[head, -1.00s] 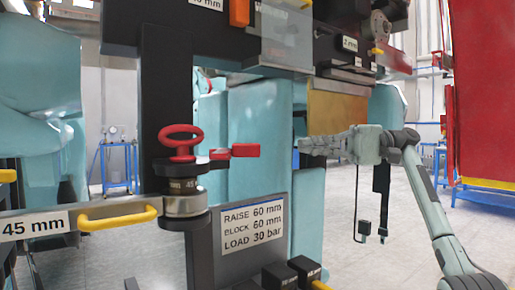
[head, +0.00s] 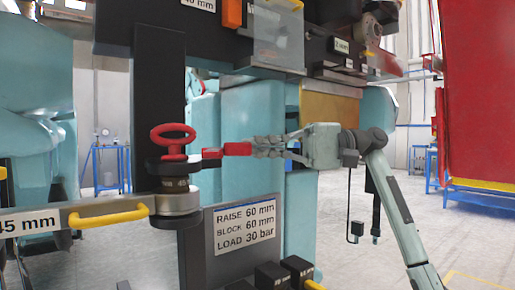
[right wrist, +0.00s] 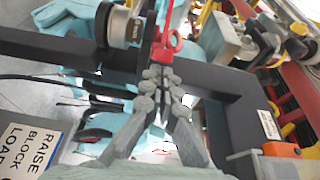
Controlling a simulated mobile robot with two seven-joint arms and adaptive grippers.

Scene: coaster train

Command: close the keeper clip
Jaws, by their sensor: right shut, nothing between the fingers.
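A dark clip arm with a red end tab (head: 237,149) sticks out to the right, which I take for the keeper clip. It sits beside a red ring handle (head: 173,136) on top of a round metal post. My right gripper (head: 259,147) is shut and empty, its fingertips at the tab's right end. In the right wrist view the tab (right wrist: 163,48) lies just beyond the fingertips (right wrist: 161,74). I cannot tell whether they touch it. My left gripper is not in view.
Below the post is a bar labelled 45 mm (head: 35,223) with a yellow handle (head: 108,216). A sign plate (head: 245,224) reads RAISE 60 mm, BLOCK 60 mm, LOAD 30 bar. A dark upright (head: 159,95) stands behind the ring. Dark blocks and a clear cover (head: 278,38) hang above.

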